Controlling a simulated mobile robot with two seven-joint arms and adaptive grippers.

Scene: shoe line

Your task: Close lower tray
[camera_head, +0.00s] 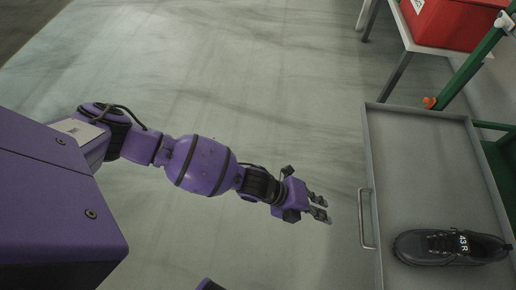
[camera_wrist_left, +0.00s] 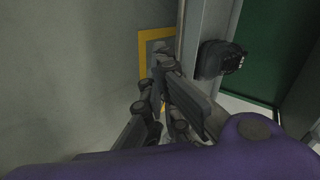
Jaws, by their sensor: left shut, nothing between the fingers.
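The grey tray (camera_head: 420,125) is pulled out from the green rack at the right of the head view. It has a bar handle (camera_head: 366,218) on its left side. A black shoe marked "43 R" (camera_head: 452,246) lies in it, near the bottom of the picture. My left gripper (camera_head: 322,208) is shut and empty, to the left of the handle and apart from it in the picture. Its fingers (camera_wrist_left: 172,98) also show in the left wrist view, pointing away from the camera. My right gripper is not in view.
The green rack frame (camera_head: 470,72) stands behind the tray, with an orange piece (camera_head: 429,102) near the tray's far corner. A red bin (camera_head: 455,22) sits on a table at the top right. The grey floor (camera_head: 270,90) around my left arm is clear.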

